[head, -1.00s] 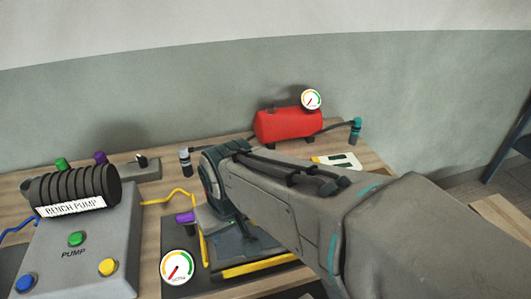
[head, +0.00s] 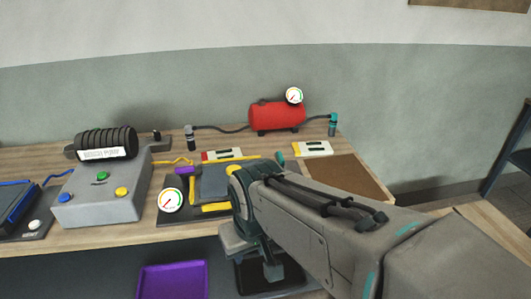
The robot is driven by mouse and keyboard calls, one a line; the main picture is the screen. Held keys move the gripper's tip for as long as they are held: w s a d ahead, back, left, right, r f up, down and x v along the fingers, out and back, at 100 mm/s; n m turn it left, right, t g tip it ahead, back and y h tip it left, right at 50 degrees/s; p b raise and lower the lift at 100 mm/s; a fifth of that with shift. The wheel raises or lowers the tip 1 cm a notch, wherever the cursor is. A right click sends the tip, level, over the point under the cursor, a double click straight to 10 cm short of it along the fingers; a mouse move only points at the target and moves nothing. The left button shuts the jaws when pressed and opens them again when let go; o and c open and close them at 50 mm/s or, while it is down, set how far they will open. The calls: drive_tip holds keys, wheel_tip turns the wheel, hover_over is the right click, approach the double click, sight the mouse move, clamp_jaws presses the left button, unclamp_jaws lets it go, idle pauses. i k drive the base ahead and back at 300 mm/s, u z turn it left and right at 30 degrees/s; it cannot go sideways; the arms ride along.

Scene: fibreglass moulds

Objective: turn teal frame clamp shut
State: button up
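A small teal handle (head: 281,159) shows just behind my arm, at the right end of the dark mould (head: 213,182) with yellow edge strips; it may be the teal frame clamp. My arm hides its base, so I cannot tell its position. A teal-topped fitting (head: 332,122) stands at the back right by the red tank. My gripper (head: 272,270) points down in front of the bench edge, over a dark tray, apart from the teal handle. Its fingertips are small and dark, and their opening is unclear.
A grey pump box (head: 105,190) with coloured buttons stands left. A purple clamp handle (head: 185,170) and a gauge (head: 171,199) sit by the mould. The red tank (head: 277,116) is behind. A purple tray (head: 172,280) lies below the front edge. A brown board (head: 345,176) lies right.

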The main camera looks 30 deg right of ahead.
sight(280, 159)
drive_tip(key=z, duration=1.25)
drive_tip(key=i, duration=0.75)
drive_tip(key=z, duration=1.2)
drive_tip(key=k, duration=0.8)
drive_tip(key=u, duration=1.3)
drive_tip(key=i, duration=0.5)
drive_tip(key=u, duration=0.05)
